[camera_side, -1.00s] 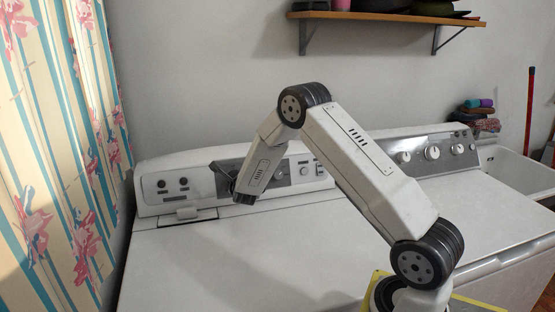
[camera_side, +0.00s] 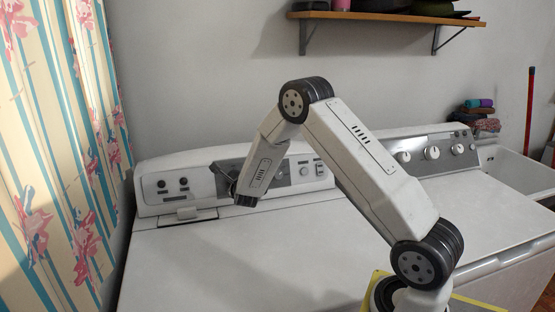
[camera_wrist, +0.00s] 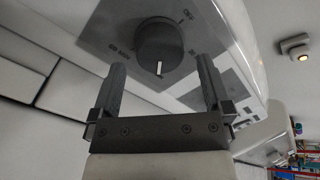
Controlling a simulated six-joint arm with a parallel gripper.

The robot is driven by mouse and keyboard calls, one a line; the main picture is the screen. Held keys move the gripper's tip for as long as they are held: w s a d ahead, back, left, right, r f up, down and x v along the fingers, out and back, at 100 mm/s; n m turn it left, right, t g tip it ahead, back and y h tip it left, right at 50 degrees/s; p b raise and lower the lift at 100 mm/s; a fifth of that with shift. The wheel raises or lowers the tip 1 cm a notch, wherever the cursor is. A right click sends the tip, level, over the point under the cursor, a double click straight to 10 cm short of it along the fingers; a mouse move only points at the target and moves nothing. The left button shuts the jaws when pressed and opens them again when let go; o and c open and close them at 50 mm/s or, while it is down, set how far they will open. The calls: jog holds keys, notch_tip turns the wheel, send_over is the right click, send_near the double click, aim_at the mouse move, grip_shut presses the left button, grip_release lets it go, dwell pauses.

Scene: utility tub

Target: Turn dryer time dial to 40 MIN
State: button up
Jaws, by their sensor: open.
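The dark round dial (camera_wrist: 160,45) is on the grey panel in the wrist view. Its white pointer mark is on the side facing my gripper. Small labels surround it, one reading OFF at upper right and one on the left that looks like 60 MIN; others are too blurred to read. My gripper (camera_wrist: 161,66) is open, one finger on each side of the dial, with visible gaps. I cannot tell whether the fingertips reach its depth. In the side view my gripper (camera_side: 236,188) is at the dryer's control panel (camera_side: 228,172), and my arm hides the dial.
A smaller knob (camera_side: 304,171) sits farther right on the panel. The dryer top (camera_side: 230,250) is clear. A second machine with several white knobs (camera_side: 432,153) stands to the right, beside a sink (camera_side: 520,172). A shelf (camera_side: 390,16) hangs above; a patterned curtain (camera_side: 50,150) is at left.

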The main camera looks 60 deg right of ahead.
jog(key=shift+v, duration=2.9)
jog(key=s+a+r+n+g+y, duration=0.1)
jog(key=s+a+n+y, duration=0.25)
jog(key=a+n, duration=0.45)
jog(key=s+a+n+y, duration=0.2)
jog(key=a+n+y, duration=0.35)
jog(key=n, duration=0.45)
jog(key=s+a+n+g, duration=0.3)
jog(key=s+n, duration=0.5)
jog(key=s+a+n+g+y, duration=0.1)
jog(key=s+a+n+g, duration=0.2)
jog(key=s+n, duration=0.5)
jog(key=shift+s+a+n+g+y, duration=0.3)
jog(key=shift+s+a, duration=0.2)
jog(key=shift+a, duration=0.2)
